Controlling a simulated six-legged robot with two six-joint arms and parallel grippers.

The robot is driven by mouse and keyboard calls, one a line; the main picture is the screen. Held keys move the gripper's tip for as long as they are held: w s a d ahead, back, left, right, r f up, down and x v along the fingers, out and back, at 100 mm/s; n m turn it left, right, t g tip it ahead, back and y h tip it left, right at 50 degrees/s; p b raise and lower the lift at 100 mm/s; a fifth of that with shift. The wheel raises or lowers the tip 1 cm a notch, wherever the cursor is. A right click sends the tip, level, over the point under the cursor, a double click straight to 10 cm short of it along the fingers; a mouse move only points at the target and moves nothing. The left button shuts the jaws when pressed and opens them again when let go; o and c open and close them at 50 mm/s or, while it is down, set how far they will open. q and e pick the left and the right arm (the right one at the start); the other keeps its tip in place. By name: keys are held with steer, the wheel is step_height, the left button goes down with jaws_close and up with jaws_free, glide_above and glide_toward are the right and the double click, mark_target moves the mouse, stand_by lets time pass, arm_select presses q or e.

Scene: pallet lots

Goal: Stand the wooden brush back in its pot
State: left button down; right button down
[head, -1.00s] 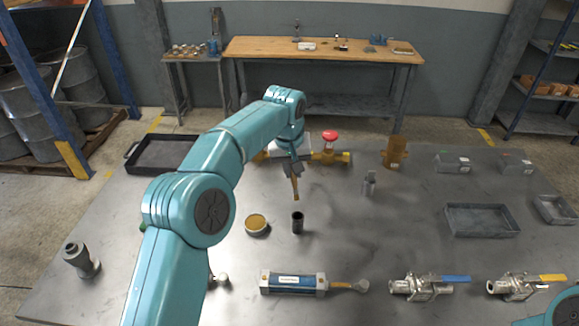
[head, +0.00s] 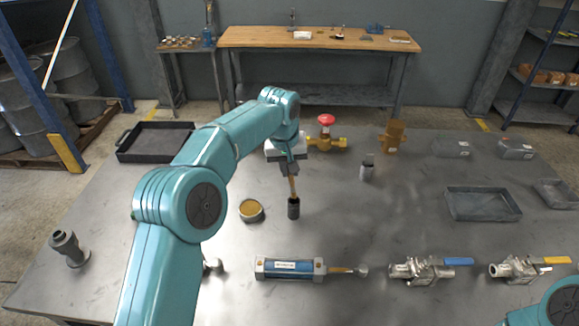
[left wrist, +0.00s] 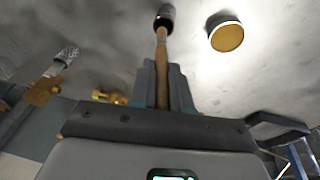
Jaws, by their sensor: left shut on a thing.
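The wooden brush (head: 292,186) shows as a thin brown handle, nearly upright. My left gripper (head: 289,170) is shut on its upper part, above the pot. The pot (head: 294,209) is a small dark cylinder standing on the grey table. The brush's lower end meets the pot's mouth and is hidden there; I cannot tell how deep it sits. In the left wrist view the brush (left wrist: 162,50) runs from between the jaws to the dark pot (left wrist: 166,14). My right gripper is not in view; only part of that arm shows at bottom right.
A round tin with a tan top (head: 251,210) stands close left of the pot. A blue cylinder (head: 289,269) lies in front. A red-knobbed brass valve (head: 326,140) and grey fitting (head: 367,168) stand behind and right. Bare table lies right of the pot.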

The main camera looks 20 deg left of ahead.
mark_target(289, 178)
arm_select(q)
steer(key=shift+d+f, duration=0.1)
steer(key=shift+f, duration=0.05)
steer(key=shift+s, duration=0.1)
stand_by(0.3)
stand_by(0.4)
steer(key=shift+p, duration=0.5)
steer(key=shift+f+b, duration=0.3)
steer(key=shift+s+b+x, duration=0.2)
steer(key=shift+b+x, duration=0.35)
steer(key=shift+x, duration=0.35)
steer(key=shift+s+b+x, duration=0.2)
steer(key=shift+b+x, duration=0.35)
steer(key=shift+x, duration=0.3)
steer(key=shift+s+b+x, duration=0.2)
steer(key=shift+b+x, duration=0.35)
steer(key=shift+x, duration=0.35)
